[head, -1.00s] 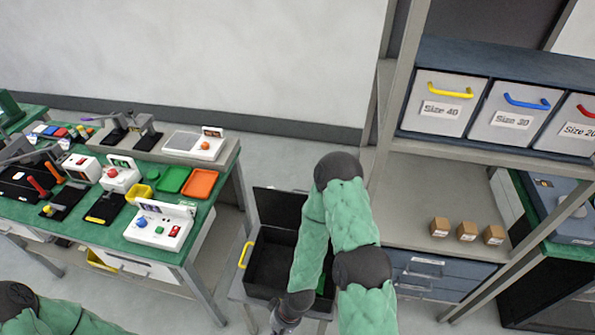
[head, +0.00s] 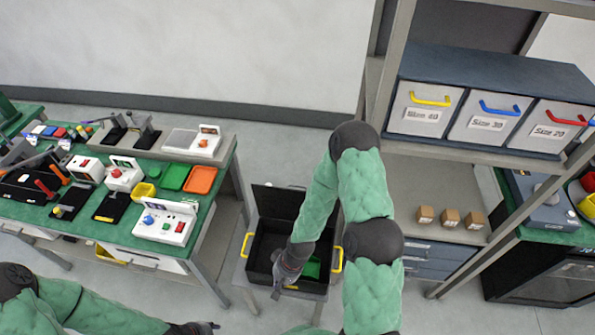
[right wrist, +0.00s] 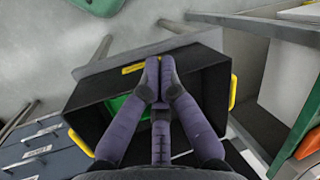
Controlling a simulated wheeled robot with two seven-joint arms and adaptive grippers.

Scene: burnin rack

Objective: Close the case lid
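The black case (head: 262,262) with yellow handles sits on a small grey stand in the head view. Its lid (head: 277,203) stands open, raised at the far side. A green item lies inside the case, and it also shows in the right wrist view (right wrist: 121,108). My right gripper (head: 281,284) is over the case's near part. In the right wrist view its purple fingertips (right wrist: 160,72) are together above the case's rim, with nothing visible between them. My left gripper (head: 207,327) is at the bottom edge of the head view, away from the case; its finger state is unclear.
A green-topped workbench (head: 130,215) with devices and small trays stands left of the case. A shelf rack on the right holds drawers with coloured handles (head: 428,106) and several small brown boxes (head: 450,217). Floor shows between the bench and the stand.

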